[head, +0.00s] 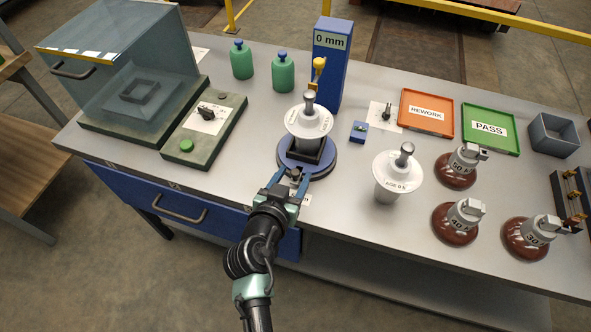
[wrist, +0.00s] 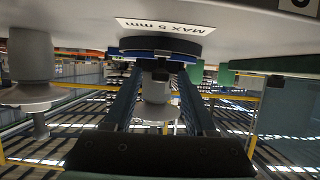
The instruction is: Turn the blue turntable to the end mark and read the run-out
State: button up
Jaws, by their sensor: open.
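The blue turntable (head: 318,172) sits on the bench near its front edge and carries a white insulator (head: 308,122) with a grey metal cap. Behind it a blue post (head: 331,62) shows "0 mm", with a yellow gauge part (head: 318,72) beside the insulator's cap. My gripper (head: 290,178) is at the turntable's front left rim. The upside-down wrist view shows the turntable (wrist: 160,48) ahead between my two spread fingers (wrist: 158,95), with a small dark part (wrist: 160,70) at its rim. I cannot tell whether the fingers touch it. The end mark is not clear.
A "MAX 5 mm" label (wrist: 165,27) lies before the turntable. Another white insulator (head: 387,190) stands to the right, then several brown insulators (head: 456,172). Orange REWORK (head: 427,112) and green PASS (head: 490,130) trays lie behind. A green-button box (head: 208,135) stands left.

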jog(key=shift+x, duration=1.05)
grip_shut()
dwell(0.7)
